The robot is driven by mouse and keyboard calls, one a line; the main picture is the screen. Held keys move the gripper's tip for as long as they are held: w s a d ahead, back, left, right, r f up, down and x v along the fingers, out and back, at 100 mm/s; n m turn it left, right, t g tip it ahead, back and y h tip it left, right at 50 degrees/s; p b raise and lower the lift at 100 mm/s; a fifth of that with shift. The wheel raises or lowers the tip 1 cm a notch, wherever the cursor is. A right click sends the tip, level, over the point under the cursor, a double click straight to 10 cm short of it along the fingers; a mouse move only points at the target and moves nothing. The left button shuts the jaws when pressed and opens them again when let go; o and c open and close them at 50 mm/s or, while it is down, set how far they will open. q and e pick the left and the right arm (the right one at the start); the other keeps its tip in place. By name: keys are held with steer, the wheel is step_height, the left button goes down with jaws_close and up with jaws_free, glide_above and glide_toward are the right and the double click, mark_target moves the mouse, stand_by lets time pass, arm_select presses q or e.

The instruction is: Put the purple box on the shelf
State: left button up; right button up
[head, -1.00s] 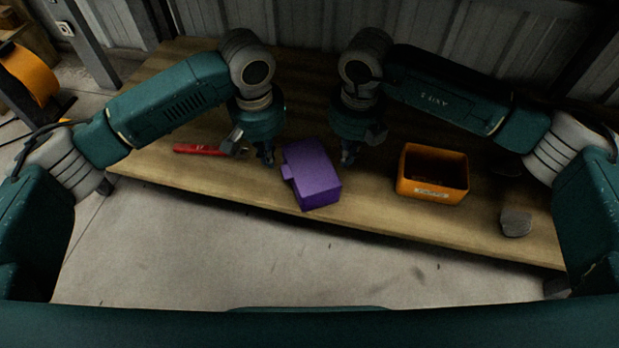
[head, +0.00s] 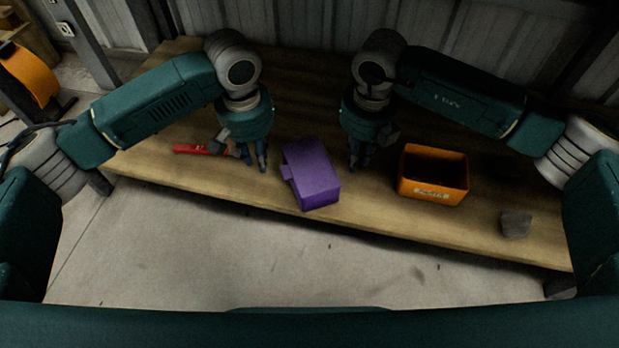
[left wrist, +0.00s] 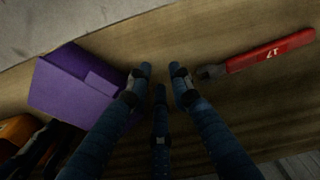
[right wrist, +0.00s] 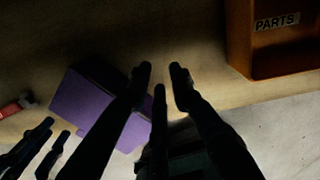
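The purple box (head: 311,175) sits on the wooden table near its front edge, between my two grippers. It also shows in the left wrist view (left wrist: 72,88) and the right wrist view (right wrist: 84,108). My left gripper (head: 256,167) is just left of the box, pointing down, with its fingers apart and empty. My right gripper (head: 358,163) is just right of the box, also pointing down, with its fingers apart and empty. Neither gripper appears to touch the box. No shelf can be made out for certain.
An orange parts bin (head: 432,188) stands to the right, with a grey block (head: 515,224) beyond it near the front edge. A red-handled tool (head: 199,150) lies left of my left gripper. A corrugated wall (head: 300,22) closes off the back.

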steer(key=shift+r, duration=0.15)
arm_select(q)
step_height(320, 180, up, 12)
steer(key=shift+s+f, duration=0.15)
steer(key=shift+s, duration=0.25)
arm_select(e)
step_height(320, 180, up, 12)
steer(key=shift+s, duration=0.45)
steer(key=shift+f, duration=0.2)
